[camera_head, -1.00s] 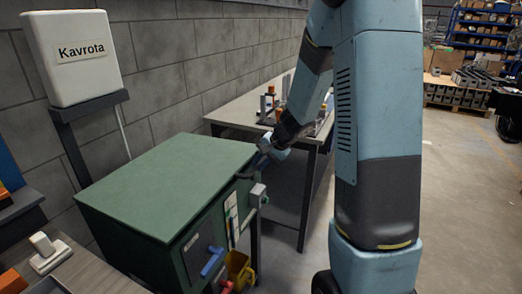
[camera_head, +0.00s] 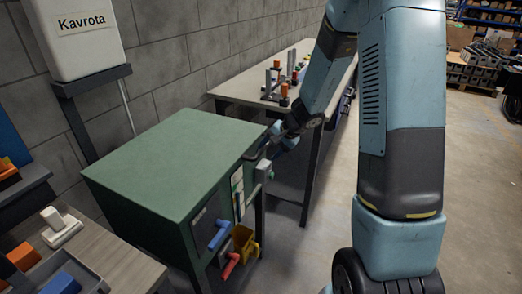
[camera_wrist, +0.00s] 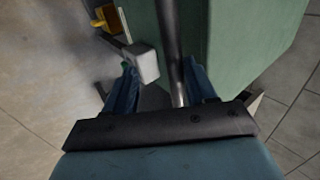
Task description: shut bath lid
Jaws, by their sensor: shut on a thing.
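The bath is a green box-shaped cabinet (camera_head: 140,228) with a flat green lid (camera_head: 180,165) on top. The lid looks level and down on the box; I cannot make out any gap at its edge. A dark bar handle (camera_head: 262,147) is at the lid's right edge, and it runs through the wrist view (camera_wrist: 171,45). My gripper (camera_head: 280,140) is at this handle, beyond the near corner. In the wrist view my gripper's blue fingers (camera_wrist: 160,86) stand on both sides of the bar, shut on it. The contact point is partly hidden.
A grey box (camera_head: 263,170) sticks out of the cabinet front close to my gripper. Blue (camera_head: 219,234) and red (camera_head: 230,265) handles and a yellow bin (camera_head: 245,242) are below it. A workbench (camera_head: 240,90) stands behind; open floor (camera_head: 480,180) lies to the right.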

